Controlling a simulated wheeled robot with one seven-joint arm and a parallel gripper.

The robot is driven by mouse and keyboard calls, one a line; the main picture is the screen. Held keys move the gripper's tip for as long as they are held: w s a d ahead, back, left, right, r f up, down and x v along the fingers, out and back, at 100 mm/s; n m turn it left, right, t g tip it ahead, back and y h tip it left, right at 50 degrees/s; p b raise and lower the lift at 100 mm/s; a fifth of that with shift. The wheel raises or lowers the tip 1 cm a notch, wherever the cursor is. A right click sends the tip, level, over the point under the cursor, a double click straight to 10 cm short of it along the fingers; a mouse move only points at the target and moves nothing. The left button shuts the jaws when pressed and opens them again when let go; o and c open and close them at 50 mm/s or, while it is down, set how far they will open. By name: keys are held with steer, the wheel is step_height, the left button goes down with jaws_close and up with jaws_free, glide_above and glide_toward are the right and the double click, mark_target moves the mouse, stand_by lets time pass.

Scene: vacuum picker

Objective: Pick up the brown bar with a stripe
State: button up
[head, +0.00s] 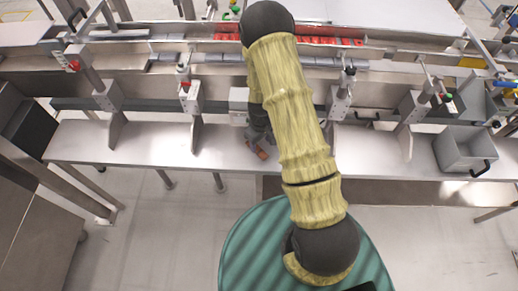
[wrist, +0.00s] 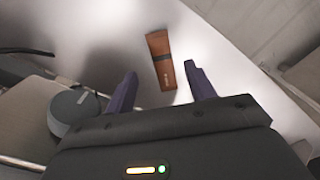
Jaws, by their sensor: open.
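The brown bar with a dark stripe (wrist: 161,58) lies on the pale metal shelf (wrist: 215,45) in the wrist view. My gripper (wrist: 160,78) is open, with its two dark fingers apart. The bar shows between and just beyond the fingertips, and nothing is held. In the head view a small part of the brown bar (head: 262,154) shows on the shelf beside my gripper (head: 256,142). My arm and gripper hide part of that spot. I cannot tell the exact height of the fingers above the shelf.
A round dark grey object (wrist: 76,110) is left of my gripper in the wrist view. A grey bin (head: 464,152) stands at the shelf's right. Upright metal brackets (head: 193,100) and the conveyor run behind the shelf. The shelf's left stretch (head: 150,145) is clear.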

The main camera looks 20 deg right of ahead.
mark_target(259, 151)
steer(key=shift+f, duration=0.1)
steer(key=shift+w+a+f+p, duration=0.1)
steer(key=shift+f+p, duration=0.25)
steer(key=shift+f, duration=0.9)
steer(key=shift+w+a+f+p, duration=0.1)
steer(key=shift+f+p, duration=0.2)
steer(key=shift+f, duration=0.95)
steer(key=shift+s+a, duration=0.1)
steer(key=shift+s, duration=0.05)
steer(key=shift+c, duration=0.8)
steer(key=c, duration=1)
steer(key=shift+r, duration=0.2)
